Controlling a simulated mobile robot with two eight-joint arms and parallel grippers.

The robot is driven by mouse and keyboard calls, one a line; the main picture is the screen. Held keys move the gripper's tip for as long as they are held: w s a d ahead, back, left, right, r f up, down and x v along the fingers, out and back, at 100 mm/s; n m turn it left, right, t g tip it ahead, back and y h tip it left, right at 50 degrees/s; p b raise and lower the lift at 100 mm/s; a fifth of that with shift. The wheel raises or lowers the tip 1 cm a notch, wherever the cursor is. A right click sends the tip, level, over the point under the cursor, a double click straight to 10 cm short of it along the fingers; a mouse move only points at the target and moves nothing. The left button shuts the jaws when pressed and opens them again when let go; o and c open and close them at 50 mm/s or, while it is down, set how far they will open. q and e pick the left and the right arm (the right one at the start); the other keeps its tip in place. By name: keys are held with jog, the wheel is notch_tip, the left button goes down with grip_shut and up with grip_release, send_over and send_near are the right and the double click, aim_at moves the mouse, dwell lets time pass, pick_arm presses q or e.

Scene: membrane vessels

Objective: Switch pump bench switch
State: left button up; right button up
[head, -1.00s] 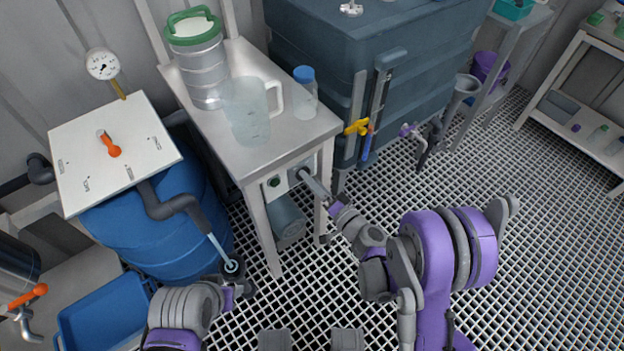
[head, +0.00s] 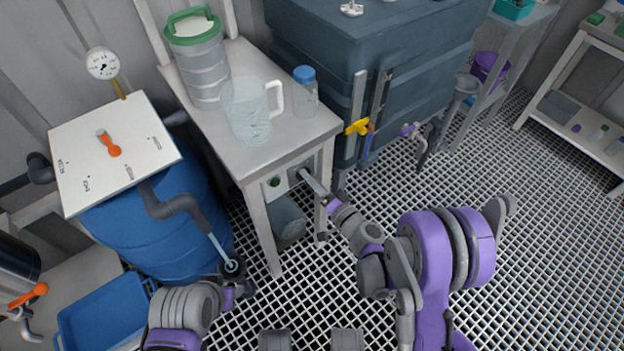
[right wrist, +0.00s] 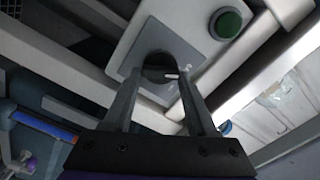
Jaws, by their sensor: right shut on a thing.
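The pump bench switch is a dark round knob (right wrist: 158,68) with a small white mark, set on a grey plate in the right wrist view. My right gripper (right wrist: 160,95) has its two fingers on either side of the knob and is shut on it. In the head view my right gripper (head: 306,180) reaches the switch box under the front edge of the bench (head: 252,165); its fingers partly hide the knob. A green button (right wrist: 229,22) is beside the knob. My left gripper (head: 238,288) is low by the blue barrel; its fingers are not clear.
A clear jug (head: 250,110), a green-lidded container (head: 198,65) and a blue-capped bottle (head: 305,98) stand on the bench. A blue barrel (head: 175,235) is left of it, and a large dark tank (head: 330,45) behind right.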

jog(key=m+b, duration=0.1)
jog(key=m, duration=0.3)
jog(key=m+b, duration=0.1)
jog(key=m, duration=0.3)
jog(key=m+b, duration=0.1)
jog(key=m, duration=0.2)
jog(key=shift+f+m, duration=0.3)
jog(key=shift+m, duration=0.1)
jog(key=shift+b, duration=0.3)
jog(key=o, duration=1.4)
jog(key=shift+c, duration=0.2)
jog(key=v, duration=1)
jog(key=shift+s+d+p, duration=0.2)
jog(key=shift+s+p, duration=0.15)
